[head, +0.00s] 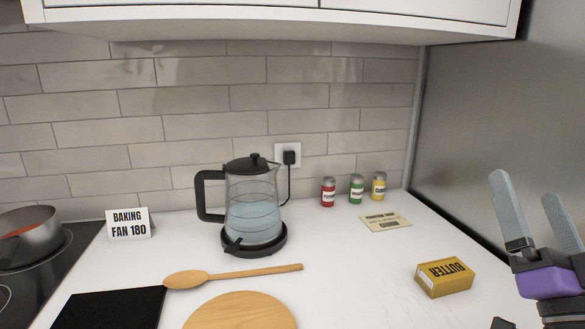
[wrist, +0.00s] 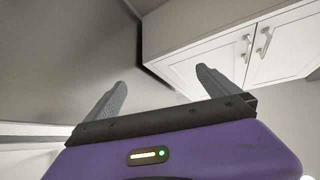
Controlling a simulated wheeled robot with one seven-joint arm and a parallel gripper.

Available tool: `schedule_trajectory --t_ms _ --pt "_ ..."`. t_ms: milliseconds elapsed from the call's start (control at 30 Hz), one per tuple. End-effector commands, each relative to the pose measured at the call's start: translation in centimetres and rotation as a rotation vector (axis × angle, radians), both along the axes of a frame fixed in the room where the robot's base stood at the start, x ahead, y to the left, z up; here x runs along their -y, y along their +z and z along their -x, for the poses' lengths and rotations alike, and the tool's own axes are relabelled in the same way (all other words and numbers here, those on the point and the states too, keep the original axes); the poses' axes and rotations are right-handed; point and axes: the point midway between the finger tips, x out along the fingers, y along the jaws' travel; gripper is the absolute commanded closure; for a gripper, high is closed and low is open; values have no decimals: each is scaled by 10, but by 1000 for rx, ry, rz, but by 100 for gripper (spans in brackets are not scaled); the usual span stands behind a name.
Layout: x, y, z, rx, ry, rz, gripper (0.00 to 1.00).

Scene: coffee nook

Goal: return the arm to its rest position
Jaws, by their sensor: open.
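My gripper (head: 536,213) is at the right edge of the head view, raised above the counter with its fingers pointing up. Its two grey fingers are spread apart with nothing between them. In the wrist view my gripper (wrist: 160,95) also shows both fingers apart and empty, with white cabinet doors (wrist: 240,55) and a grey panel behind. Part of my arm is cut off by the right edge of the head view.
On the white counter (head: 350,270) stand a glass kettle (head: 253,205), a yellow butter box (head: 444,277), several small jars (head: 357,189), a card (head: 385,221), a wooden spoon (head: 235,275) and a round board (head: 240,312). A grey panel (head: 500,120) rises at right.

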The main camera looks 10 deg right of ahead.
Motion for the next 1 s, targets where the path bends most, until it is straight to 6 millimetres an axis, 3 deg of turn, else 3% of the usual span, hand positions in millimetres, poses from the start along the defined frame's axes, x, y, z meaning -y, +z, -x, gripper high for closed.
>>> schedule_trajectory --t_ms 100,467,767,1000 --pt "-13 -38 14 -43 -54 -33 0" --pt "-70 -139 75 -255 -154 -1 0" --pt "-128 -205 147 -504 -105 118 0" --pt "-166 -251 218 -746 28 228 0"
